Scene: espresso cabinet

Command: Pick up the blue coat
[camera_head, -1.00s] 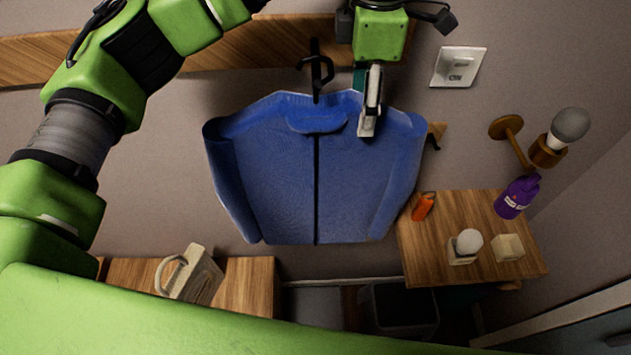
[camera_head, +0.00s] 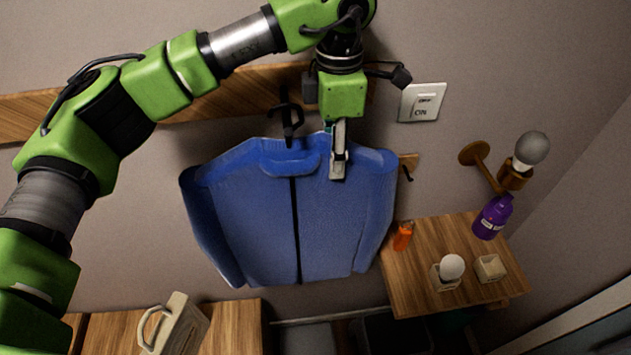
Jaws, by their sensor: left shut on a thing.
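The blue coat (camera_head: 250,215) hangs upright against the wall, below a black hook (camera_head: 290,120) on the wooden rail. It has a dark zip line down its front. My left gripper (camera_head: 338,165) comes down from above, with its fingers at the coat's upper right, right of the collar. It is shut on the coat there. The cloth between the fingers is mostly hidden. My right gripper is not in view.
A wooden rail (camera_head: 225,100) runs along the wall. A light switch (camera_head: 421,102) and a wall lamp (camera_head: 520,160) are to the right. A wooden shelf (camera_head: 420,285) holds a purple bottle (camera_head: 493,217), an orange item (camera_head: 403,236) and small pale objects. A beige item (camera_head: 178,325) stands lower left.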

